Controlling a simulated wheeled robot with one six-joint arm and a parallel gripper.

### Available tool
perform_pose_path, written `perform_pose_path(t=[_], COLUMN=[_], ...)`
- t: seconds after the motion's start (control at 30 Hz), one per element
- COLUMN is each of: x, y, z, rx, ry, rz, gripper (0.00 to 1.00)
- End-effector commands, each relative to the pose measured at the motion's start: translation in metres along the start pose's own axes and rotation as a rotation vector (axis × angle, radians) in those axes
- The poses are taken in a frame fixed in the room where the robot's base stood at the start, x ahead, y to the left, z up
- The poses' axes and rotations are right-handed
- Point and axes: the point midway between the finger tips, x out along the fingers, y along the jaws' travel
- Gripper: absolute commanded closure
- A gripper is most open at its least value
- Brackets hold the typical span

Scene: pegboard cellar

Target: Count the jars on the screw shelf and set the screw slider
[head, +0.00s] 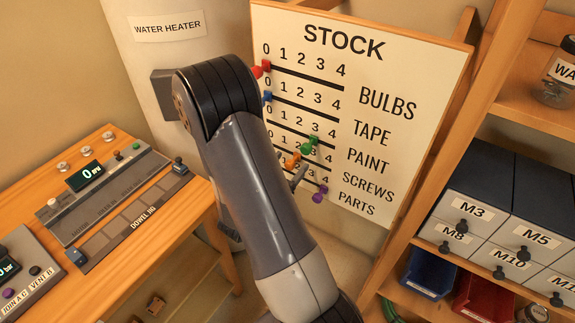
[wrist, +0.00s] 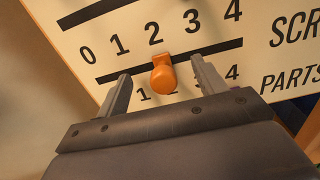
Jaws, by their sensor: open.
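The screw slider is an orange knob (wrist: 163,78) on the SCREWS line of the STOCK board (head: 400,62). In the wrist view it sits under the 2. The orange knob also shows in the head view (head: 292,161), close to my arm. My gripper (wrist: 160,68) is open, with one finger on each side of the knob and visible gaps. In the head view my arm hides most of the gripper. A jar (head: 556,82) with a partly cut label starting "WA" stands on a shelf at the right edge. No jars labelled as screws are visible.
Other knobs sit close by: red (head: 262,69) and blue (head: 267,97) at 0, green (head: 309,146), and purple (head: 320,195) below. A bench (head: 190,215) with panels stands left. Drawers (head: 500,215) and bins (head: 430,272) fill the right shelving.

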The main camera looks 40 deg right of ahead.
Motion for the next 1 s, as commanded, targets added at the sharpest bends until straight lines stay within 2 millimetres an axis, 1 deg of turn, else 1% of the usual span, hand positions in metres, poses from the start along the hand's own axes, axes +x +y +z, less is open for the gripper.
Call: perform_pose_path(t=[0.03,0.2,0.3,0.53,0.77,0.87,1.0], x=[0.000,0.000,0.000,0.000,-0.005,-0.010,-0.021], y=[0.000,0.000,0.000,0.000,0.000,0.001,0.001], z=[0.000,0.000,0.000,0.000,-0.001,-0.001,-0.001], rx=[0.000,0.000,0.000,0.000,0.000,-0.001,-0.001], ry=[0.000,0.000,0.000,0.000,0.000,0.001,0.001], rz=[0.000,0.000,0.000,0.000,0.001,0.002,0.003], gripper=[0.29,0.15,0.09,0.09,0.09,0.09,0.09])
